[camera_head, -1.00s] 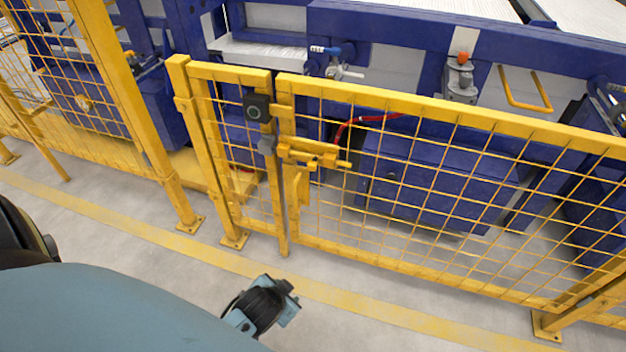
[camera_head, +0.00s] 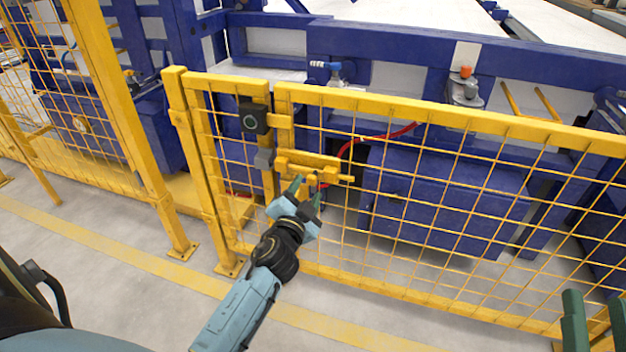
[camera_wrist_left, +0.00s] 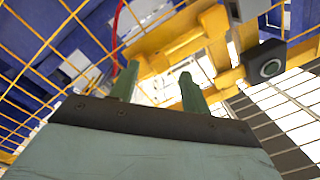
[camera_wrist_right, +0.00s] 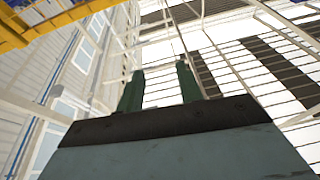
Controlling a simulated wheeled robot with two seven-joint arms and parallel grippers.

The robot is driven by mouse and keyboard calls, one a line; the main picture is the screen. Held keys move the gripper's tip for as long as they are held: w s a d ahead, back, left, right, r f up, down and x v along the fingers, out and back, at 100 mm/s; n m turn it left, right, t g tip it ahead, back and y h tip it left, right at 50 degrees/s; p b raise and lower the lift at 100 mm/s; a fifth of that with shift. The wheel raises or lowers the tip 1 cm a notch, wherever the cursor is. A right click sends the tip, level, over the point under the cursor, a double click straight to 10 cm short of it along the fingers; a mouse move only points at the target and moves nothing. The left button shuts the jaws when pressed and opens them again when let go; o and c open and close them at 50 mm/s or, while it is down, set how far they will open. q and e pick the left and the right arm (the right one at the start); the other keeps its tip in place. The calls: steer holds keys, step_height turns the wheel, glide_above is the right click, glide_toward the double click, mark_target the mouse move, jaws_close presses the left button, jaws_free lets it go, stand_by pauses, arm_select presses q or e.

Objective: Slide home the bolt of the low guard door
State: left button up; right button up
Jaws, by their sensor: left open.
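The yellow bolt (camera_head: 318,166) is mounted on the left end of the low guard door (camera_head: 420,113), with its bar sticking out to the right of its bracket. A grey block (camera_head: 264,158) is on the post side, left of the bolt. My left gripper (camera_head: 306,189) is open just below the bolt, its green fingers pointing up near the small bolt handle; contact cannot be told. In the left wrist view the open fingers (camera_wrist_left: 158,76) stand under the yellow bolt parts (camera_wrist_left: 178,42). My right gripper (camera_head: 595,298) is open and empty at the lower right; it also shows in the right wrist view (camera_wrist_right: 158,72).
A black box with a round button (camera_head: 254,118) sits on the post above the bolt. Blue machinery (camera_head: 440,200) and a red hose (camera_head: 375,137) are behind the mesh. A taller yellow fence (camera_head: 120,130) stands at left. The floor (camera_head: 120,270) before the fence is clear.

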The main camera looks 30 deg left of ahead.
mark_target(310, 183)
arm_select(q)
steer(key=b+x, duration=0.1)
steer(key=x, duration=0.5)
steer(key=shift+w+f, duration=0.1)
arm_select(e)
steer(key=r+t, duration=0.1)
steer(key=s+r+t, duration=0.1)
steer(key=shift+s+r+t+y, duration=0.25)
steer(key=shift+r+t+y, duration=0.15)
